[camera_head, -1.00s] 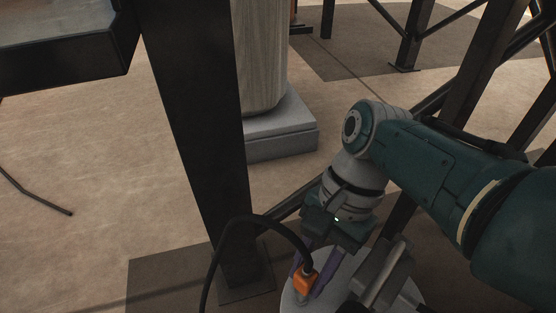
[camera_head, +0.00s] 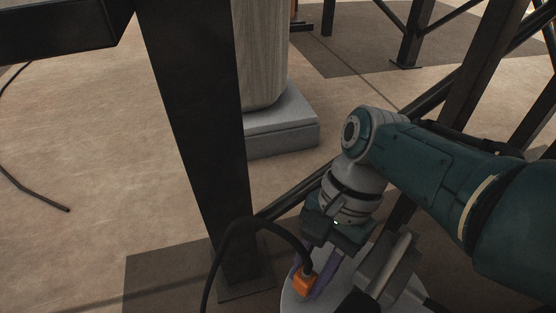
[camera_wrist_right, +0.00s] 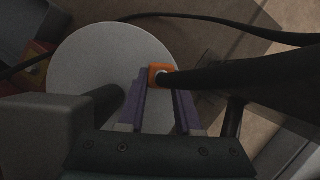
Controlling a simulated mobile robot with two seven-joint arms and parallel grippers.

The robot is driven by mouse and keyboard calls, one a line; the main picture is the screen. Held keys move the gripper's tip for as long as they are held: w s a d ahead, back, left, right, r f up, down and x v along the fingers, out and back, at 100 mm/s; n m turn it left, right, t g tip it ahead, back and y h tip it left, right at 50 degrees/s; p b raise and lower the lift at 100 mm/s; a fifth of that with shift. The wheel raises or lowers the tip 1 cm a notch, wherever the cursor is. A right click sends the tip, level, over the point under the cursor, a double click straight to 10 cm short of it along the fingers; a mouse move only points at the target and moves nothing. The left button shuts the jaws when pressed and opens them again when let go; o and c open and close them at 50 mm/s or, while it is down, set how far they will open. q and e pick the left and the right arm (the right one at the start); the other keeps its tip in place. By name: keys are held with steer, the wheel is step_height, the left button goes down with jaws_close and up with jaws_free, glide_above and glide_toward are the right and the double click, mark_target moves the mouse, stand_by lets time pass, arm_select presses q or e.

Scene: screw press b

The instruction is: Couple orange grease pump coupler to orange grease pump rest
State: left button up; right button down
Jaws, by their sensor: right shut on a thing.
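The orange grease pump coupler (camera_head: 304,286) is a small orange block on the end of a thick black hose, low in the head view. My right gripper (camera_head: 314,278), with purple fingers, is shut on it. In the right wrist view the orange coupler (camera_wrist_right: 155,73) sits at the tips of the purple fingers (camera_wrist_right: 160,90), with the black hose running off to the right. A round pale grey lid (camera_wrist_right: 90,60) lies beneath or behind it; I cannot tell the gap. I cannot make out the orange grease pump rest. My left gripper is not in view.
A dark steel post (camera_head: 200,140) stands left of my right arm. A grey plinth (camera_head: 282,128) carries a wooden column behind it. A red and yellow part (camera_wrist_right: 36,68) shows at the left in the wrist view. Open floor (camera_head: 90,170) lies to the left.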

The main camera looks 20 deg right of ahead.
steer(key=shift+f, duration=0.1)
steer(key=c, duration=0.5)
jaws_free()
steer(key=p+v, duration=0.7)
steer(key=v, duration=0.3)
